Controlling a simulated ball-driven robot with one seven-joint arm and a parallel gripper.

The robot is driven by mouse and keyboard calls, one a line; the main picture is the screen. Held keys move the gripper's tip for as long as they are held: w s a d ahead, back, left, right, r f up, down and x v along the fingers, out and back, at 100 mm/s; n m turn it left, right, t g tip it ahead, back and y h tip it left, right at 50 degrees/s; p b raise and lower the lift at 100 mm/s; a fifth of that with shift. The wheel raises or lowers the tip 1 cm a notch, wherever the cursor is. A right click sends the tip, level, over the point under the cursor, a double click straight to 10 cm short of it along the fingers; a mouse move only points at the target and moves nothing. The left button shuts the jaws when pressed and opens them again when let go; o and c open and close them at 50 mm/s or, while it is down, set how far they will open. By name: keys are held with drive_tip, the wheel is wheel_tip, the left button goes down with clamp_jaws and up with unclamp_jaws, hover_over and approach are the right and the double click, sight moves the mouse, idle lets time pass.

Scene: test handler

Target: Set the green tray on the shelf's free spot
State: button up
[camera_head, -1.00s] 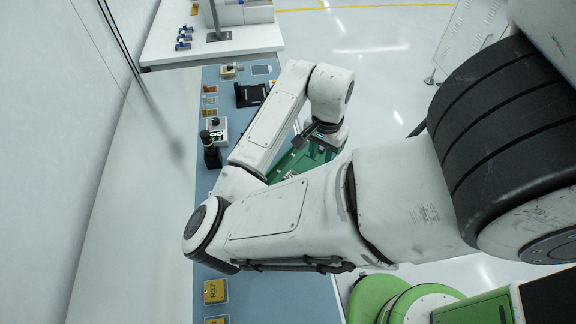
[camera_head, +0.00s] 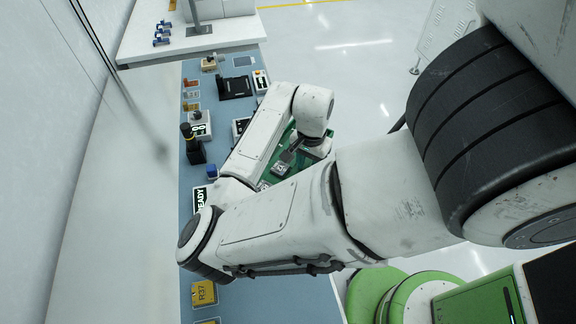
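The green tray (camera_head: 265,182) shows only in part, between the links of my arm, on or just above the blue bench top. Small grey and white items lie in it. My arm hides much of its outline, so I cannot tell whether it rests on the bench. My gripper (camera_head: 288,156) points down over the tray's right part, with dark fingers close to it. The fingertips are too small and too covered to tell whether they hold the tray. I cannot make out the shelf or its free spot.
A white table (camera_head: 190,38) stands at the back. Open floor (camera_head: 375,110) lies to the right.

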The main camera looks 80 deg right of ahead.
drive_tip(key=shift+f, duration=0.25)
idle(0.4)
clamp_jaws()
idle(0.4)
